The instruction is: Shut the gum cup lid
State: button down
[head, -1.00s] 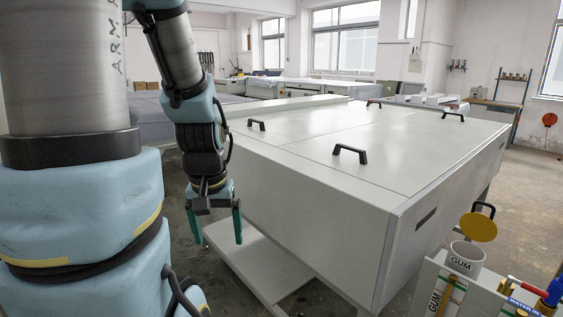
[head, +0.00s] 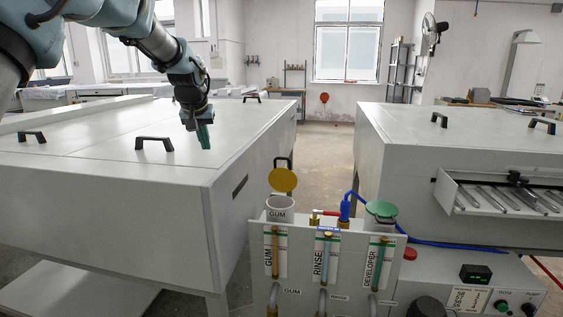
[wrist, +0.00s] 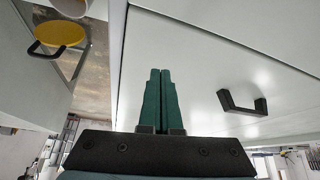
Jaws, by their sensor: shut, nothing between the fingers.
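The gum cup (head: 280,211) is a white cup marked GUM on top of the panel in the head view. Its yellow round lid (head: 283,180) stands raised behind the cup's mouth, with a black handle loop on its far side. The lid also shows at the upper left of the wrist view (wrist: 60,34), beside part of the white cup. My gripper (head: 205,137) is shut and empty, above the white machine top, to the left of the lid and higher. Its green fingers are together in the wrist view (wrist: 158,95).
The large white machine (head: 110,165) with black handles lies under my gripper. Right of the gum cup are a blue-and-red valve (head: 345,207) and a green-lidded developer cup (head: 381,210). A second white machine (head: 460,160) stands at the right, across an open aisle.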

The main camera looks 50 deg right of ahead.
jog(key=s+d+r+m+h+b, duration=0.1)
jog(key=s+d, duration=0.5)
jog(key=d, duration=0.4)
jog(key=s+d+r+m+h, duration=0.1)
jog(key=s+d+m, duration=0.1)
jog(key=s+d, duration=0.55)
jog(key=p, duration=0.5)
send_over(283, 175)
jog(key=shift+a+f, duration=0.15)
jog(key=shift+f, duration=3.75)
jog(key=shift+w+a+f+b, duration=0.1)
jog(key=shift+b, duration=0.3)
